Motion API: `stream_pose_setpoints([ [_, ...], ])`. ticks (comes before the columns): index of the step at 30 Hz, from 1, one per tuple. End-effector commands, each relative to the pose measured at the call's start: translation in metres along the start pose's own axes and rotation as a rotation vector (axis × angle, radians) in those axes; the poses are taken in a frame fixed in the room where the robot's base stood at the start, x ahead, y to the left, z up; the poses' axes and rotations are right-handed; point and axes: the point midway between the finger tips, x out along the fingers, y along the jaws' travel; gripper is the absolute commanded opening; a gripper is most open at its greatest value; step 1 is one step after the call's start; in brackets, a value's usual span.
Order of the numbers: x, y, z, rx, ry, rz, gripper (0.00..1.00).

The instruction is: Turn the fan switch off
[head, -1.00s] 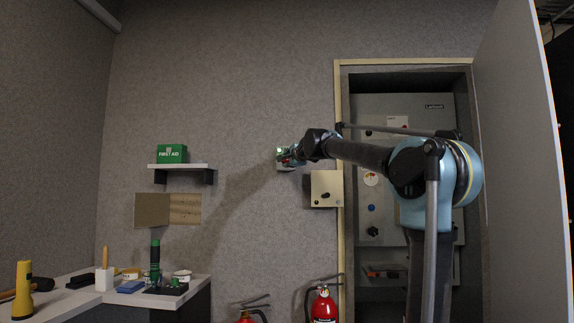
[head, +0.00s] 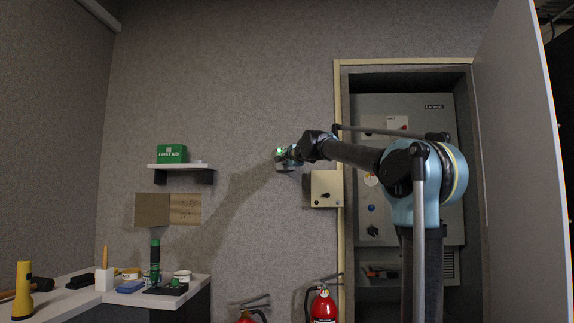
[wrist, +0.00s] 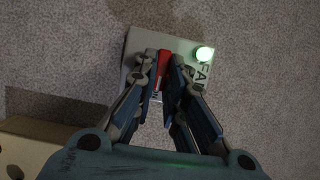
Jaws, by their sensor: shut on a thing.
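The fan switch is a small pale box on the grey wall, lettered "FAN", and it shows in the wrist view (wrist: 141,43). Its green lamp (wrist: 204,54) is lit. Its red lever (wrist: 162,62) lies between the fingers of my gripper (wrist: 165,68), which are shut on it. The lever's lower part and some of the box face are hidden by the fingers. In the head view my gripper (head: 285,158) is at the wall and hides most of the box; only the green glow shows clearly.
A beige box with a black knob (head: 326,190) is on the wall just right of and below my gripper. An open cabinet (head: 404,110) stands at the right. A first-aid shelf (head: 181,167) and a cluttered bench (head: 100,297) are at left. Fire extinguishers (head: 323,306) stand below.

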Motion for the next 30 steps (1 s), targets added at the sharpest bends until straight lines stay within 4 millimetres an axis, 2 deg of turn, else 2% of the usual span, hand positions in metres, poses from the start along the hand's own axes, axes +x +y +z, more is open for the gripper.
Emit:
stream_pose_setpoints([
  [30,-0.0005,0.0019,-0.0015,-0.153,-0.002,0.072,0.0],
])
